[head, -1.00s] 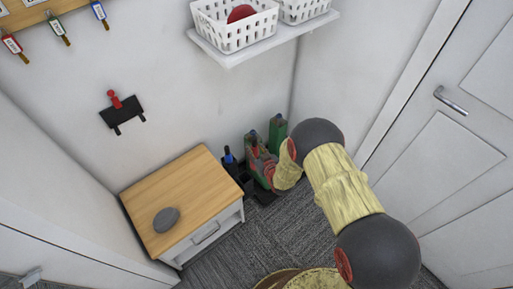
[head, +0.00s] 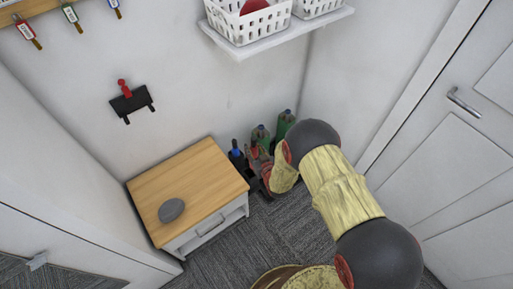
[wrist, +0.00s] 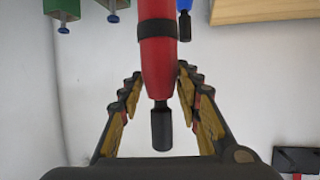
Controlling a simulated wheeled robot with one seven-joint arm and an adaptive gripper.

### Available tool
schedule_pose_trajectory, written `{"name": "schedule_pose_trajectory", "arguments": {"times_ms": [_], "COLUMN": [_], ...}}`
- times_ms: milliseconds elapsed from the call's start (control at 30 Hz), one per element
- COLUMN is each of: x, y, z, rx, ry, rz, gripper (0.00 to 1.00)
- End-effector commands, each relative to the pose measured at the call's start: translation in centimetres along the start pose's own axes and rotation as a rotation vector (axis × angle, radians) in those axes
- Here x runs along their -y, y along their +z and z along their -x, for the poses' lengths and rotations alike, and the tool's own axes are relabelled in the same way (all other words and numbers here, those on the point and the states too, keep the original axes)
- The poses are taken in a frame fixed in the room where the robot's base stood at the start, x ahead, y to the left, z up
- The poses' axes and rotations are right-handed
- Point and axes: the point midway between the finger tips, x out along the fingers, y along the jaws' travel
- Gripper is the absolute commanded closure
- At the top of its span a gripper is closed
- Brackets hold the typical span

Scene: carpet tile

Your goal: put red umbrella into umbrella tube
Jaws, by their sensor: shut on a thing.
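The red umbrella (wrist: 158,55), with a dark band and a black handle, stands between my gripper's fingers in the wrist view. My gripper (wrist: 158,85) is shut on it near the handle end. In the head view a small part of the red umbrella (head: 254,150) shows beside my gripper (head: 264,167), in the corner by the cabinet. My wrist hides much of that spot. No umbrella tube can be made out clearly. Dark shapes low in the corner are mostly covered by my gripper.
A blue-handled umbrella (head: 236,150) and green umbrellas (head: 285,122) stand close around the red one. A wooden-topped cabinet (head: 200,170) with a grey stone (head: 171,210) is just left. A shelf (head: 280,35) with white baskets hangs above. Carpet (head: 285,235) is open in front.

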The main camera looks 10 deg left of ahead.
Motion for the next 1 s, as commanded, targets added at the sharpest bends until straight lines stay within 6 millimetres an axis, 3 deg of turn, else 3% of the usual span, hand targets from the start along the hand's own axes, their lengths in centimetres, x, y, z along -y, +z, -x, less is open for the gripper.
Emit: {"name": "schedule_pose_trajectory", "arguments": {"times_ms": [433,1000], "x": [2.0,1.9], "y": [0.4,3.0], "z": [0.4,-0.7], "rx": [-0.001,-0.001], "ry": [-0.001,0.0], "rz": [0.0,0.0], "gripper": [1.0,1.0]}}
